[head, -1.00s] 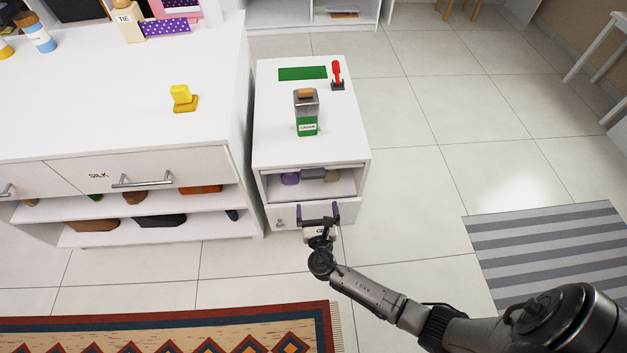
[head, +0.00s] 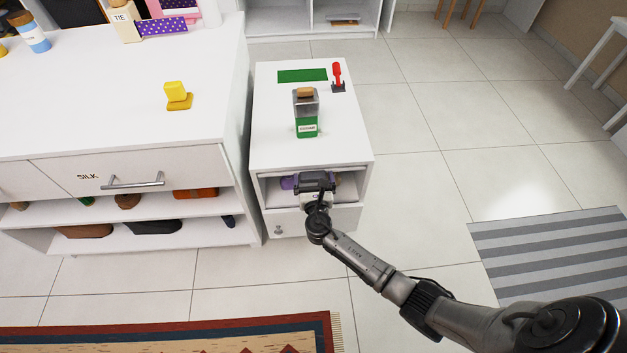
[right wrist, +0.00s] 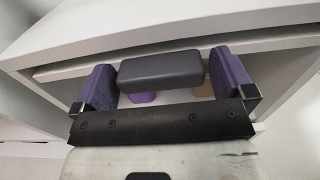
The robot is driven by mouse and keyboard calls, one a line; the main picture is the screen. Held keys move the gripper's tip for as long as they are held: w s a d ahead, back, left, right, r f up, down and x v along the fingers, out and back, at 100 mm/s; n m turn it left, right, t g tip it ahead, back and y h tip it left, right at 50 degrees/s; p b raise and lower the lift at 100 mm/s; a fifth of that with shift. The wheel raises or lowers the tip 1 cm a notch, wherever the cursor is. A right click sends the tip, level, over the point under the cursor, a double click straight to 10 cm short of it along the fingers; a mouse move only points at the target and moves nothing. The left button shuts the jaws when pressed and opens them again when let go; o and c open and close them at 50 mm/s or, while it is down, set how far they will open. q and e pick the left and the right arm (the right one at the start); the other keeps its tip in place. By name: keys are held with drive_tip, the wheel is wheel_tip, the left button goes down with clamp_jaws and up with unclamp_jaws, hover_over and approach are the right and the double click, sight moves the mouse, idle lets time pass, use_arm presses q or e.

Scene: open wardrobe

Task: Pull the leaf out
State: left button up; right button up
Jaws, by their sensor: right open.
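The small white cabinet (head: 262,125) has an open niche under its top. A dark grey block (right wrist: 160,66) shows at the niche in the right wrist view, just below a pale board edge (right wrist: 205,48). I cannot tell whether the block is joined to that board, or whether the board is the leaf. My right gripper (head: 314,181) is at the niche's front, open, with its purple-padded fingers either side of the block. A small gap shows at the right finger; contact at the left is unclear. My left gripper is not in view.
Purple and tan items (right wrist: 203,91) sit behind the block. A drawer front with a knob (head: 278,230) lies below the niche. A green-based dispenser (head: 306,115) and a red lever (head: 337,77) stand on top.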

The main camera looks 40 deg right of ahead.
drive_tip(key=c, duration=1.1)
drive_tip(key=shift+s+a+r+p, duration=0.15)
drive_tip(key=shift+s+a+p, duration=0.2)
drive_tip(key=shift+p, duration=0.1)
drive_tip(key=p+v, duration=0.8)
drive_tip(key=v, duration=1.1)
drive_tip(key=shift+s, duration=0.1)
